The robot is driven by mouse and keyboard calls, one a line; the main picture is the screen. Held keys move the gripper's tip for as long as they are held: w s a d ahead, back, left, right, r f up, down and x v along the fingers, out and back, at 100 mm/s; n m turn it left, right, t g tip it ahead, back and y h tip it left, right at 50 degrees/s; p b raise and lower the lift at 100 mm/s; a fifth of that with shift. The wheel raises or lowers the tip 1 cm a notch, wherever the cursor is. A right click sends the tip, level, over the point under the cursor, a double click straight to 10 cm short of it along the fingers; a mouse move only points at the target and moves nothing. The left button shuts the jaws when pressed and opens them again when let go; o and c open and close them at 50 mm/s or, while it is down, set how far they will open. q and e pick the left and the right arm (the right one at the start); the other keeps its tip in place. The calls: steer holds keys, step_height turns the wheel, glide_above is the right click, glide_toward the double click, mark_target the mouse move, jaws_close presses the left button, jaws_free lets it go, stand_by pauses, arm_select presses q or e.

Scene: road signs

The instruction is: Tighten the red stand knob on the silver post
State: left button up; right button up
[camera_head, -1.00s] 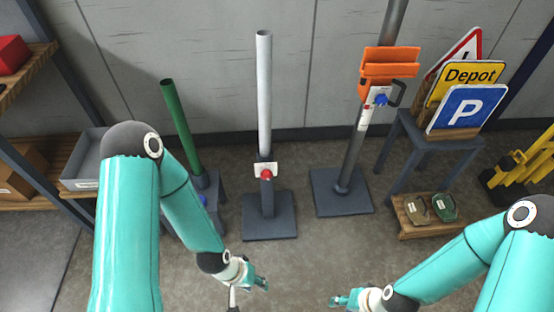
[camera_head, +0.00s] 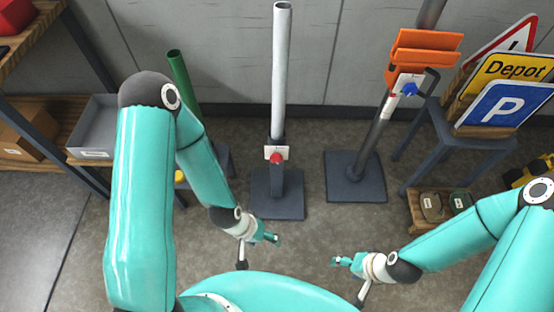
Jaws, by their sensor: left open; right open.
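The silver post (camera_head: 282,70) stands upright in a dark stand with a square base (camera_head: 278,205) near the middle of the view. The red stand knob (camera_head: 277,159) sits on the front of the stand, on a pale plate at the foot of the post. My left gripper (camera_head: 273,239) is open and empty, below the base in the picture and apart from the knob. My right gripper (camera_head: 338,261) is open and empty, lower and to the right of the base. Neither gripper touches the stand.
A green post (camera_head: 181,75) stands at left, partly hidden by my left arm. A tilted post with an orange holder (camera_head: 424,50) and blue knob (camera_head: 409,89) stands at right. Road signs (camera_head: 497,104) rest on a stool further right. The floor before the silver post is clear.

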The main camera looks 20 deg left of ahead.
arm_select(q)
steer(key=w+f+n+t+y+b, duration=0.15)
steer(key=w+f+t+b, duration=0.25)
steer(key=w+f+b, duration=0.55)
steer(key=n+t+y+b, duration=0.2)
steer(key=t+y+b, duration=0.75)
steer(key=b, duration=1.55)
glide_toward(276, 161)
steer(key=w+a+t, duration=0.1)
steer(key=w, duration=0.2)
steer(key=w+a+f+t+h+b, duration=0.1)
steer(key=w+a, duration=0.1)
steer(key=w, duration=0.1)
steer(key=w+a+t+h+b, duration=0.1)
steer(key=w, duration=0.2)
steer(key=shift+w+a+f+m, duration=0.25)
steer(key=shift+w+a+f, duration=0.05)
steer(key=shift+w, duration=0.05)
